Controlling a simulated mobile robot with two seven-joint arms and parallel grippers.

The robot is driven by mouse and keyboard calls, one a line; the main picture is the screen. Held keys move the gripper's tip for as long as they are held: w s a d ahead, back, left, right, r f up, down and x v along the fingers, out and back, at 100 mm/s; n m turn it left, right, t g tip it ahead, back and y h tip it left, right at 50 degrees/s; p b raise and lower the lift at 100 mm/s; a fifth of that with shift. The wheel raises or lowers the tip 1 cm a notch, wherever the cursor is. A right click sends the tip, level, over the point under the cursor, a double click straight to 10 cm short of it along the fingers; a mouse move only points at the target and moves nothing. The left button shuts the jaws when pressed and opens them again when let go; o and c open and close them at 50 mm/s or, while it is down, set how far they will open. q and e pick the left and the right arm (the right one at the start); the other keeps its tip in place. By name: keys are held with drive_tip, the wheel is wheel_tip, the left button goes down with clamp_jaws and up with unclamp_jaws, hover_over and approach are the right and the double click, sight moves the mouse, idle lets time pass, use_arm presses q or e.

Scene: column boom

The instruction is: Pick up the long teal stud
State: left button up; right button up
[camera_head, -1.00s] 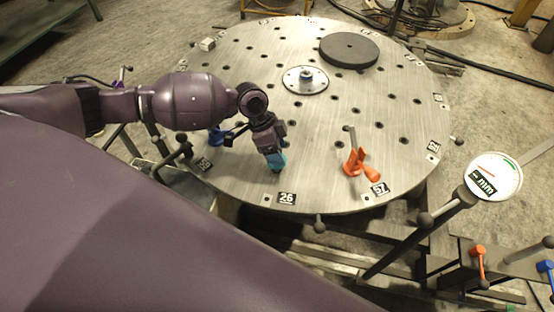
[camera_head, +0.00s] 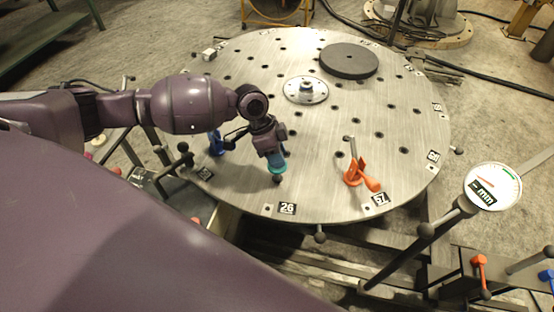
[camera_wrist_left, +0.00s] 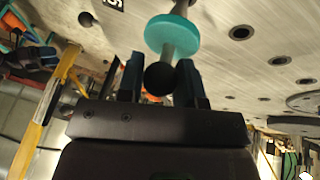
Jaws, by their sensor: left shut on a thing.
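The teal stud (camera_head: 278,168) is near the front of the round steel table (camera_head: 320,120), just behind the 26 plate. My left gripper (camera_head: 274,155) points down at it from above and is shut on the stud. In the left wrist view the stud's teal collar (camera_wrist_left: 172,35) sits beyond the fingertips. Its dark ball (camera_wrist_left: 160,78) is between the two fingers of the left gripper (camera_wrist_left: 161,82). The stud's far end runs to the top edge of that view. I cannot tell whether its lower end is clear of the table. My right gripper is not in view.
An orange clamp (camera_head: 358,172) stands to the right, and a blue clamp (camera_head: 216,142) stands left, close to my arm. A dark disc (camera_head: 349,61) and a centre hub (camera_head: 305,89) lie farther back. A round dial (camera_head: 492,186) stands at the right. Several holes dot the table.

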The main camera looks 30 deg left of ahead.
use_arm(q)
wheel_tip(320, 180, up, 18)
drive_tip(key=p, duration=0.2)
drive_tip(key=shift+f, duration=0.15)
